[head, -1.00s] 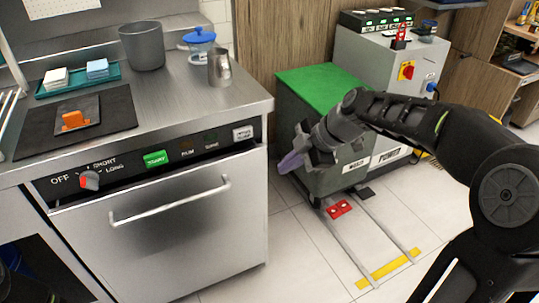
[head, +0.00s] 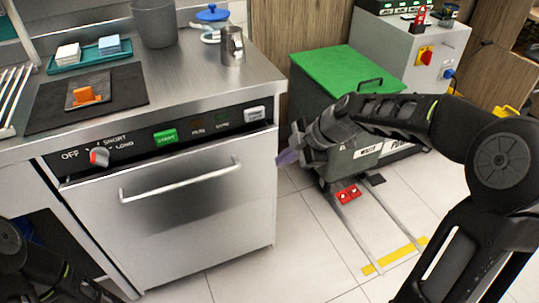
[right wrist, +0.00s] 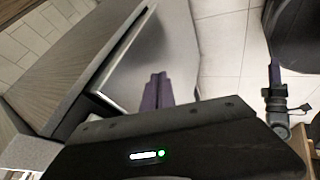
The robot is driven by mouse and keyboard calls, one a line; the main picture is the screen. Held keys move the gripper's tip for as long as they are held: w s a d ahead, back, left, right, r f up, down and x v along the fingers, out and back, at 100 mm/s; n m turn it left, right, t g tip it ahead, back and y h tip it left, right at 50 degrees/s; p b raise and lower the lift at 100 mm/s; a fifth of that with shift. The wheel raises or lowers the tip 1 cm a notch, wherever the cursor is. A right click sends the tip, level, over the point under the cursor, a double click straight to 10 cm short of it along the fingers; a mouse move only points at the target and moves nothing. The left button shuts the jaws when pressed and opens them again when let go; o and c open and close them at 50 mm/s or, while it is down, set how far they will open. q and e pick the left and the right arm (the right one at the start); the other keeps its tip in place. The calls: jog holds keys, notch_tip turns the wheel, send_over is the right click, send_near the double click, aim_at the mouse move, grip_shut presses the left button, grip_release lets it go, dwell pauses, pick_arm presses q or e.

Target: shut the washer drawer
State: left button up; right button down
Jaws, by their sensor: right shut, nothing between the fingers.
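The washer drawer (head: 190,223) is the wide steel front with a bar handle (head: 182,182), below the black control panel (head: 165,136) in the head view. My right gripper (head: 287,157) is shut and empty, just right of the drawer's upper right edge. I cannot tell whether it touches. Its purple fingers (right wrist: 158,92) show closed together in the right wrist view, in front of a grey metal surface. My left arm shows at the lower left, but its gripper is out of view.
The steel counter (head: 190,78) above holds a grey pot (head: 155,25), a metal pitcher (head: 232,46) and a teal tray (head: 90,54). A green-lidded bin (head: 335,72) stands behind my right gripper.

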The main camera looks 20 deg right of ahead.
pick_arm(q)
jog(key=shift+r, duration=0.15)
pick_arm(e)
jog(key=shift+w+a+f, duration=0.3)
jog(key=shift+w+f, duration=0.2)
jog(key=shift+w, duration=0.45)
jog(key=shift+w+a+f, duration=0.3)
jog(key=shift+w+f, duration=0.25)
jog(key=shift+w, duration=0.45)
jog(key=shift+w+a+f, duration=0.3)
jog(key=shift+w+f, duration=0.2)
jog(key=shift+w, duration=0.45)
